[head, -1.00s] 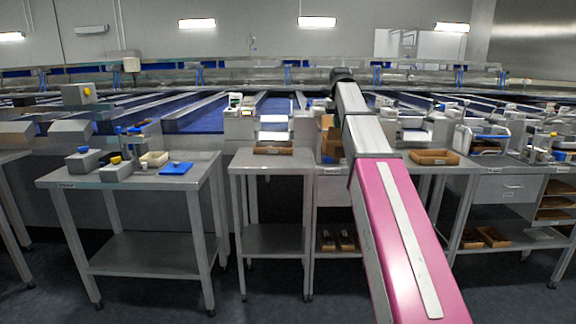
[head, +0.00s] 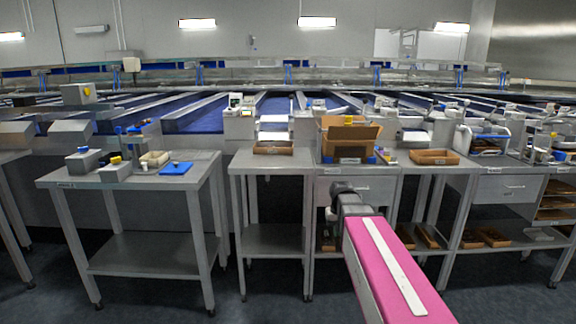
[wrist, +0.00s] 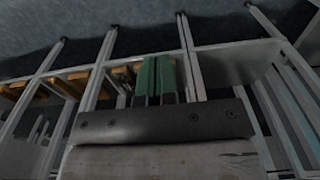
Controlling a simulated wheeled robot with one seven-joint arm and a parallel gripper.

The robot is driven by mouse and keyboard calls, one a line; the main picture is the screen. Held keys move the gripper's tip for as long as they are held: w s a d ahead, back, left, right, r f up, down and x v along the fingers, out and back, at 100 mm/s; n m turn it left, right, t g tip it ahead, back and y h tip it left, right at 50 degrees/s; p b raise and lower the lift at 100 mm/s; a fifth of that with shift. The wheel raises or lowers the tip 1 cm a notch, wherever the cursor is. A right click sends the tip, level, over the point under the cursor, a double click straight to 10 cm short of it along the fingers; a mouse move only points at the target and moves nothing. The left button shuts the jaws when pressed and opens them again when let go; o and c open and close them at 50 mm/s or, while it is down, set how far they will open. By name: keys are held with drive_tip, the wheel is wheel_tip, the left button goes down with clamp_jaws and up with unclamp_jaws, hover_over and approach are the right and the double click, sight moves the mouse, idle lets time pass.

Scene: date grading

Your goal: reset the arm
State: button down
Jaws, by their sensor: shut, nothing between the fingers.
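My gripper (wrist: 156,80) shows in the wrist view as two green fingers side by side, shut with nothing between them. The fingers are in front of table legs and low shelves, and touch nothing that I can make out. In the head view my pink arm link rises from the lower right and ends at a dark grey joint in front of the middle table's drawer. The fingers cannot be made out in the head view.
An open cardboard box (head: 349,142) stands on the middle table behind my arm. Brown trays (head: 434,157) lie on the tables and low shelves. A left table (head: 90,177) holds grey devices and a blue pad (head: 176,168). Floor in front is clear.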

drive_tip(key=s+f, duration=1.2)
drive_tip(key=s, duration=0.2)
drive_tip(key=shift+f+g, duration=0.3)
drive_tip(key=shift+f, duration=0.05)
